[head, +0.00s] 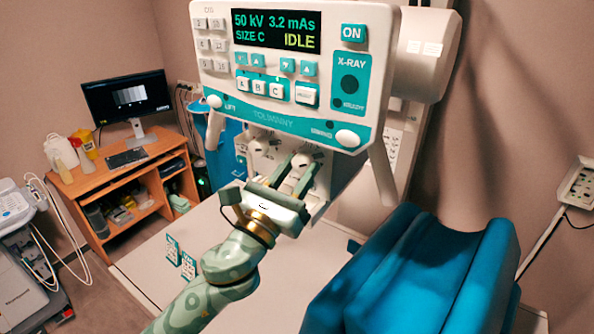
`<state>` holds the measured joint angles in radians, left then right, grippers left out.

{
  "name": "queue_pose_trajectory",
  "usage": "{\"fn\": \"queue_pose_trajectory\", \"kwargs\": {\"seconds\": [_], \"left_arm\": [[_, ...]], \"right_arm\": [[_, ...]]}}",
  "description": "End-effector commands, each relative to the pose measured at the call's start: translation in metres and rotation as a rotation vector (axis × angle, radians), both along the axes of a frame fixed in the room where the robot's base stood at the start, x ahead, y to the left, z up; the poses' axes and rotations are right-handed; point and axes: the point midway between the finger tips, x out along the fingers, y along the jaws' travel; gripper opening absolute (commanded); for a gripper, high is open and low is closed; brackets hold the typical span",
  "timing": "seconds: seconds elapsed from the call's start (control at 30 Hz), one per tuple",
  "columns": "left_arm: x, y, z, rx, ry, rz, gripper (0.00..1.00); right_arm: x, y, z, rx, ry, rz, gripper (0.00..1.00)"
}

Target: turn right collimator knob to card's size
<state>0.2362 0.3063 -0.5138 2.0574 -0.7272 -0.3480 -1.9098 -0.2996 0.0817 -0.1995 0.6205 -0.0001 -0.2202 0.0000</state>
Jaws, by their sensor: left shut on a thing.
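The X-ray head's control panel (285,75) fills the top middle; its display (276,30) reads 50 kV, 3.2 mAs, SIZE C, IDLE. Below it is the white collimator housing (343,178). A pale left knob (259,147) shows on its front, left of my gripper. My left gripper (298,168) reaches up from below and is shut on what appears to be the right collimator knob, mostly hidden by the fingers. The knob's pointer and scale cannot be read. Two small cards with teal marks (172,248) (188,266) stand on the table, too small to read. My right gripper is out of view.
A blue padded cushion (420,275) stands at the right on the pale table (240,285). White handles hang at both sides of the panel, near my arm. A wooden desk (115,185) with a monitor (127,98) is at the left, beside a grey machine (25,250).

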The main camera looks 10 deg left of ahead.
Motion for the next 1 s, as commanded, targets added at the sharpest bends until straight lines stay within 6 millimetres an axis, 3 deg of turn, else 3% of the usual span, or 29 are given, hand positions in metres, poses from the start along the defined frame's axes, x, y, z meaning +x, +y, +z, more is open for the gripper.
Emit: {"fn": "queue_pose_trajectory", "kwargs": {"seconds": [0.6,1.0], "left_arm": [[-0.001,-0.002,0.002,-0.344,0.140,0.001,0.10],[-0.001,-0.003,0.002,-0.458,0.186,0.001,0.10]], "right_arm": [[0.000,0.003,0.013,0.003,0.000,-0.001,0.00],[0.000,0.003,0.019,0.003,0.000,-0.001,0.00]]}}
